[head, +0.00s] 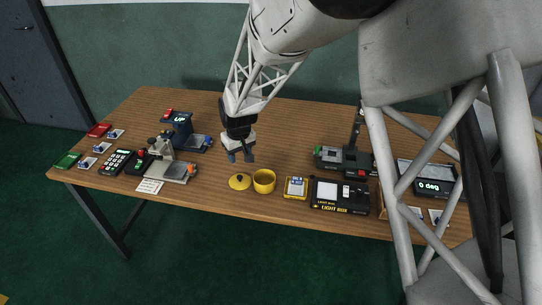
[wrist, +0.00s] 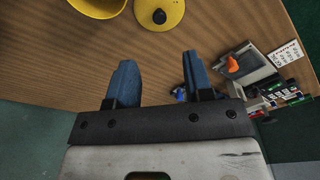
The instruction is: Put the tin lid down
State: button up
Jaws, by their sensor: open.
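The yellow tin lid (head: 240,181) with a dark knob lies on the wooden table in the head view, just left of the yellow tin (head: 264,181). The tin stands upright and its top is open. In the wrist view the lid (wrist: 158,14) is at the top edge, partly cut off, with part of the tin (wrist: 97,5) to its left. My gripper (head: 241,156) is above the table, behind the lid in the head view. Its blue fingers (wrist: 155,82) are apart with nothing between them, and they do not touch the lid.
The light box (head: 340,194) and a small yellow-framed item (head: 296,187) are right of the tin. A grey device (head: 174,168) and a blue device (head: 181,130) stand to the left. The table (head: 222,195) is bare in front of the lid.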

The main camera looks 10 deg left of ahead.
jog(key=s+d+r+m, duration=0.2)
jog(key=s+d+r, duration=0.3)
jog(key=d+r, duration=0.6)
jog(key=s+d+r+m, duration=0.2)
jog(key=s+d+r, duration=0.4)
jog(key=d, duration=1)
jog(key=s+d+r+m, duration=0.2)
jog(key=s+d, duration=0.6)
jog(key=s, duration=0.2)
jog(key=s+d+r+m+t+h, duration=0.1)
jog(key=s+d+r+m, duration=0.2)
jog(key=s+d, duration=0.5)
jog(key=s, duration=0.3)
jog(key=shift+s+r+t, duration=0.15)
jog(key=shift+r+t, duration=0.05)
jog(key=shift+t, duration=0.1)
